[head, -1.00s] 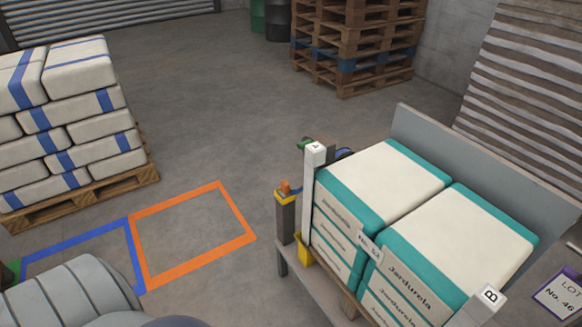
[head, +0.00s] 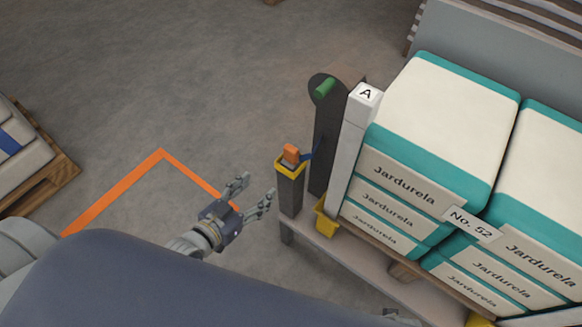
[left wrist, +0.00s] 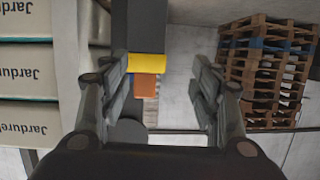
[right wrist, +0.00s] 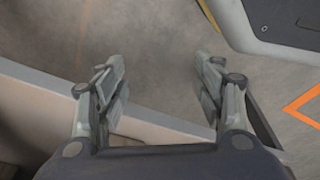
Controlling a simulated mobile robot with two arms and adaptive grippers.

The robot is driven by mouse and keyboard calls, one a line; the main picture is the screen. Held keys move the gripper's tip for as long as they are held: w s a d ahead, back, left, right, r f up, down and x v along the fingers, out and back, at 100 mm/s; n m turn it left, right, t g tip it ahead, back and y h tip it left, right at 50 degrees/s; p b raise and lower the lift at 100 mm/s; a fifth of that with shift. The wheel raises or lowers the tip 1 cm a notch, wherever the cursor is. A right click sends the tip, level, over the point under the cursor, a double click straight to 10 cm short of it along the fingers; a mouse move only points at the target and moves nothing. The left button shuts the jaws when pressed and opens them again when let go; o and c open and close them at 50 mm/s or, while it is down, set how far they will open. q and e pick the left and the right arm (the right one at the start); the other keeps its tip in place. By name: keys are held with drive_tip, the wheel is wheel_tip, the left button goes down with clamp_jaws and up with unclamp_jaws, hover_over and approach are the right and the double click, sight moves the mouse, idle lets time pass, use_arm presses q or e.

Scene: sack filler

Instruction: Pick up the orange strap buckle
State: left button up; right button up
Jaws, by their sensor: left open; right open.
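The orange strap buckle (head: 291,153) sits on top of a dark post (head: 290,190) with a yellow collar (head: 290,167). My left gripper (head: 259,186) is open and empty, to the left of the post and apart from it. In the left wrist view the buckle (left wrist: 146,86) shows upside down below the yellow collar (left wrist: 146,63), between the two spread fingers and farther out. My right gripper (right wrist: 160,65) is open and empty in its wrist view, over the floor and a pale beam-like edge.
A white post marked A (head: 355,130) and a dark post with a green handle (head: 324,90) stand right of the buckle. Stacked Jardurela sacks (head: 440,120) fill the right.

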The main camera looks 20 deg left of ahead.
use_arm(q)
drive_tip(key=t+h+b, duration=0.1)
approach(288, 151)
drive_tip(key=shift+m, duration=0.3)
drive_tip(key=shift+b+x, duration=0.6)
drive_tip(key=shift+x, duration=4.2)
drive_tip(key=c, duration=1.2)
use_arm(e)
drive_tip(key=w+r, duration=0.3)
drive_tip(key=r, duration=0.2)
drive_tip(key=shift+a, duration=0.25)
